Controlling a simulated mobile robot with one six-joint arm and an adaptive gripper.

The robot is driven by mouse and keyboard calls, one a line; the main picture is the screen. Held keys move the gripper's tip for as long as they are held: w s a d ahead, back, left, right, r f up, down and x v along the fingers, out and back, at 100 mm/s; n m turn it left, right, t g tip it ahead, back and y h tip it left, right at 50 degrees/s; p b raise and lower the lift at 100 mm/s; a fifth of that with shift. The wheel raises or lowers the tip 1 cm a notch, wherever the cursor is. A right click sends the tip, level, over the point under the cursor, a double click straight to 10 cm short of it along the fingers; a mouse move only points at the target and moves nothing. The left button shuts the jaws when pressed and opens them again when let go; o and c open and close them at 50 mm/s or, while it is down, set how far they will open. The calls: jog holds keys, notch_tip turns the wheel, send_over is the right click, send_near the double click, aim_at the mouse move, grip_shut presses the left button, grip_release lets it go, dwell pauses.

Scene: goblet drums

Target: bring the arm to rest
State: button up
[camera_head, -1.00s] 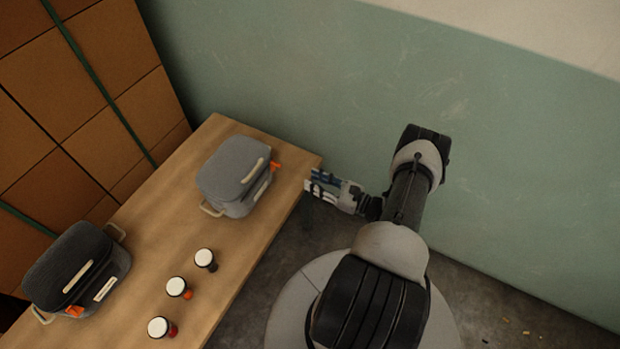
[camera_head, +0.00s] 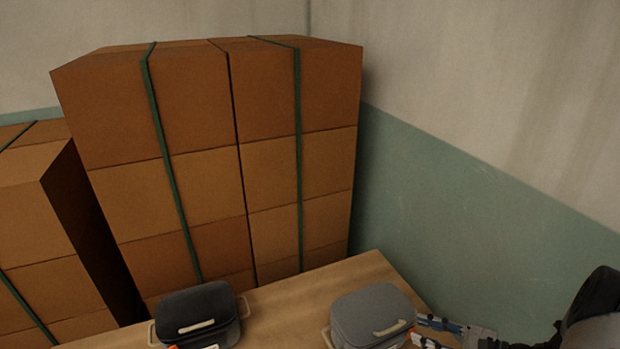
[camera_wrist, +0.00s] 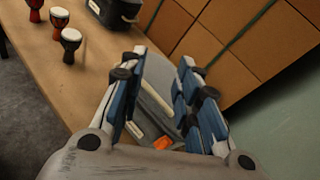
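My gripper (camera_head: 424,331) shows at the bottom right of the head view, beside the right side of the grey case. In the wrist view my gripper (camera_wrist: 163,62) is open, its two blue-padded fingers apart with nothing held between them. The grey case (camera_head: 368,312) stands on the table; part of it shows between and beyond the fingers in the wrist view (camera_wrist: 150,108), with an orange tag low down. Whether a finger touches it I cannot tell. The rest of my arm is mostly out of the head view.
A wooden table (camera_head: 290,303) carries a dark case (camera_head: 196,305) left of the grey one. Three goblet drums, (camera_wrist: 71,40), (camera_wrist: 59,18) and (camera_wrist: 36,6), stand on it in the wrist view. Strapped cardboard boxes (camera_head: 190,130) stand behind. A green-and-white wall is at the right.

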jog(key=s+a+r+n+g+h, duration=0.2)
jog(key=s+a+r+n+g, duration=0.15)
jog(key=a+r+n, duration=0.35)
jog(key=s+a+r+n+g+h, duration=0.1)
jog(key=s+a+r+n+g, duration=0.3)
jog(key=a+r, duration=0.45)
jog(key=s+a+r+n+t+h, duration=0.1)
jog(key=s+r+n+t+h, duration=0.2)
jog(key=s+r+n+h, duration=0.6)
jog(key=s+r+n, duration=0.1)
jog(key=s+n, duration=0.1)
jog(key=s, duration=0.3)
jog(key=shift+a+r, duration=0.25)
jog(key=shift+a, duration=0.05)
